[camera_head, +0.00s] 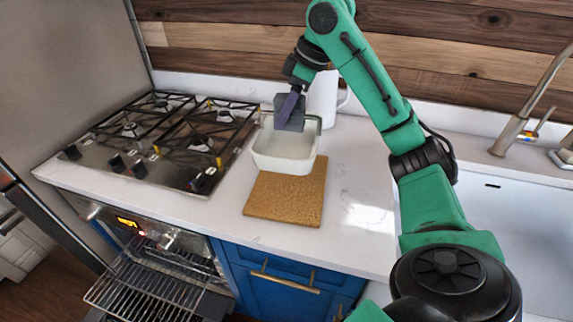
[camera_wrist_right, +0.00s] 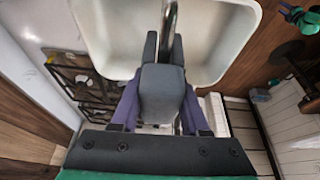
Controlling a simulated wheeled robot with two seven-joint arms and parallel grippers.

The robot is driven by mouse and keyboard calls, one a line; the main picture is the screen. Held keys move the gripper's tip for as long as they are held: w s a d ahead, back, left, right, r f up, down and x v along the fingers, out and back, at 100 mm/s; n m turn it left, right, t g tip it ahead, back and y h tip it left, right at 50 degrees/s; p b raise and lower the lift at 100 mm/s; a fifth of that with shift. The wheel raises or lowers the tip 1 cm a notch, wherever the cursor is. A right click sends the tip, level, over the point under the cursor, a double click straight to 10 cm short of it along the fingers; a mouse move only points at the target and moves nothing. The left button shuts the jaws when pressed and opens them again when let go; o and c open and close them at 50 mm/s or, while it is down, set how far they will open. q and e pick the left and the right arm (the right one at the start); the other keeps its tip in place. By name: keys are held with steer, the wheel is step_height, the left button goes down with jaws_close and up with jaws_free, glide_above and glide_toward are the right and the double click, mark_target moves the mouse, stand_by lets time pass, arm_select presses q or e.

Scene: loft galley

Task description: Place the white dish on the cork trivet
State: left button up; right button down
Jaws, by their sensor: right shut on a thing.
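The white dish (camera_head: 285,163) is a deep rectangular pan with a thin metal handle. My right gripper (camera_head: 290,113) is shut on it at the far side, by the handle. In the right wrist view the fingers (camera_wrist_right: 164,50) close around the thin handle, and the white dish (camera_wrist_right: 108,38) is level beyond them. The cork trivet (camera_head: 283,203) is a flat brown square on the white counter. The dish overlaps the trivet's far part in the head view and hides it; I cannot tell whether they touch. My left gripper is not in view.
A gas hob (camera_head: 160,135) with black grates is on the left. A white jug (camera_head: 323,98) stands close behind the dish. A sink (camera_head: 485,215) and tap (camera_head: 530,100) are on the right. The oven below is open with its rack (camera_head: 150,285) out. The counter right of the trivet is clear.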

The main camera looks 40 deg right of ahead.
mark_target(289, 145)
step_height(289, 145, down, 11)
steer(key=shift+w+d+f+b, duration=0.15)
steer(key=shift+f+b, duration=0.05)
steer(key=shift+b, duration=0.6)
steer(key=shift+c, duration=2)
jaws_free()
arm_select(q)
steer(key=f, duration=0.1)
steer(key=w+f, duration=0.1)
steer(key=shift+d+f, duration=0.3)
arm_select(e)
steer(key=p+v, duration=0.1)
steer(key=v, duration=1.1)
steer(key=shift+p, duration=0.35)
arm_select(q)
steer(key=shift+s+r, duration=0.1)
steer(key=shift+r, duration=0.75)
